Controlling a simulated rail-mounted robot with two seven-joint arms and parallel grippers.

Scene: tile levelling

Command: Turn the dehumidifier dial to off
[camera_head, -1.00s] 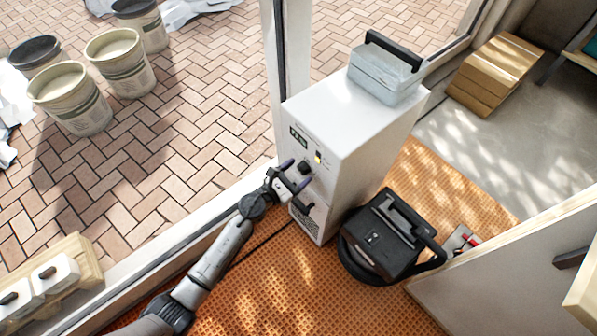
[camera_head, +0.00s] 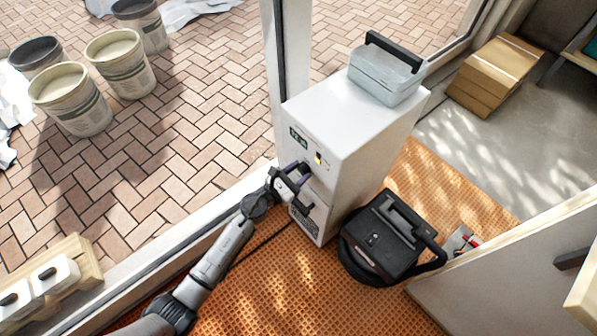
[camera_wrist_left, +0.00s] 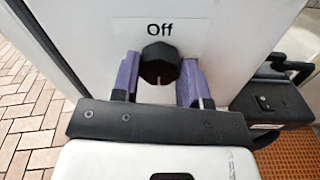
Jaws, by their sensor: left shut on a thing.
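The dehumidifier (camera_head: 365,150) is a white upright box with a small display and an amber light on its front panel. Its black faceted dial (camera_wrist_left: 160,64) shows in the left wrist view below a printed "Off" label (camera_wrist_left: 160,30). A pale line on the dial points to the bottom of that picture, away from the label. My left gripper (camera_head: 299,174) is at the front panel, and its purple fingers (camera_wrist_left: 158,80) are shut on the dial, one on each side. In the head view the fingers largely hide the dial. My right gripper is not in view.
A window post (camera_head: 290,70) rises behind. Several buckets (camera_head: 120,65) stand outside on the brick paving.

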